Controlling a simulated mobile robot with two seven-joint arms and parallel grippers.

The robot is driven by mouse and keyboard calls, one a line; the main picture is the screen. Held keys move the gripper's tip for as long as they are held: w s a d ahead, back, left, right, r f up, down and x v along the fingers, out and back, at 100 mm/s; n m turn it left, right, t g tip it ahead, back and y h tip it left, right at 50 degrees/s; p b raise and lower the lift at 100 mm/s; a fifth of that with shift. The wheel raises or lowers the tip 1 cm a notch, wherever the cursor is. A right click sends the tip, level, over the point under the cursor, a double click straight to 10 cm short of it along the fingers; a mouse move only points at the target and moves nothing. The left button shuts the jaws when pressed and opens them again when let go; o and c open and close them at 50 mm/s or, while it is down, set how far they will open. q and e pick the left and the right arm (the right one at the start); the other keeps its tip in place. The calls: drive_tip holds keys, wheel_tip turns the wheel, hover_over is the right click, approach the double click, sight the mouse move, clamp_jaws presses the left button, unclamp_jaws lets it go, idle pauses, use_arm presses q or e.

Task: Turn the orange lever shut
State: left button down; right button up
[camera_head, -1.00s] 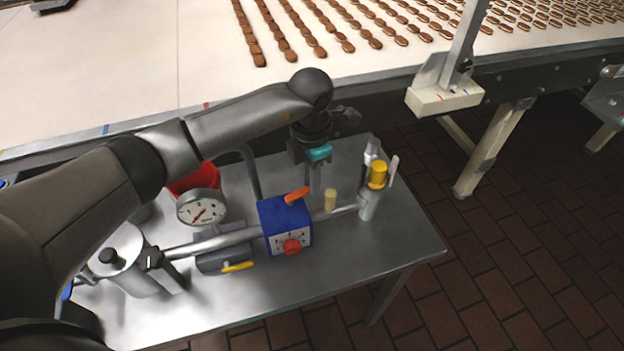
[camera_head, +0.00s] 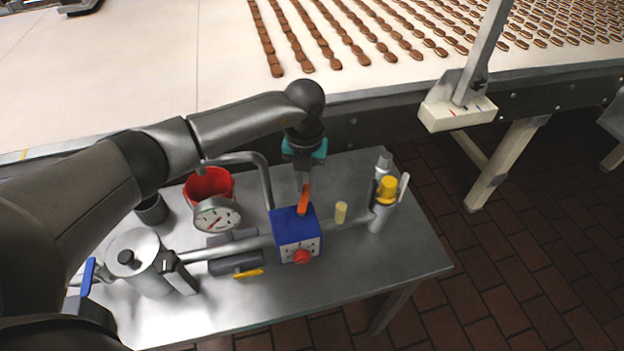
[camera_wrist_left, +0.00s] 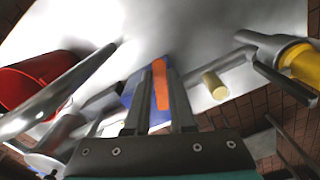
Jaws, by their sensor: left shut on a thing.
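The orange lever (camera_head: 304,201) stands on top of the blue box (camera_head: 291,228) on the metal table. It points up and slightly right in the head view. My left gripper (camera_head: 303,184) comes down from above and is shut on the lever's upper end. In the left wrist view the lever (camera_wrist_left: 160,88) lies between the two fingers (camera_wrist_left: 161,100), with the blue box (camera_wrist_left: 138,92) partly hidden behind them. My right gripper is not in view.
A pressure gauge (camera_head: 217,215), red bucket (camera_head: 208,187) and metal pot (camera_head: 150,268) stand left of the box. A pale cylinder (camera_head: 341,211) and yellow-capped fitting (camera_head: 387,188) are to its right. A conveyor (camera_head: 150,90) runs behind the table.

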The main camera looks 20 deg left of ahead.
use_arm(q)
drive_tip(key=shift+s+a+n+p, duration=0.1)
drive_tip(key=shift+a+n+p, duration=0.3)
drive_tip(key=shift+n, duration=0.45)
drive_tip(key=shift+s+a+n+p, duration=0.15)
drive_tip(key=shift+a+n+p, duration=0.25)
drive_tip(key=shift+n, duration=0.4)
drive_tip(key=shift+s+a+n+p, duration=0.1)
drive_tip(key=shift+a+n+p, duration=0.15)
drive_tip(key=shift+n+p, duration=0.45)
drive_tip(key=shift+n, duration=0.25)
drive_tip(key=c, duration=0.8)
unclamp_jaws()
drive_tip(key=shift+o, duration=0.2)
wheel_tip(320, 180, up, 15)
drive_tip(key=shift+r, duration=0.15)
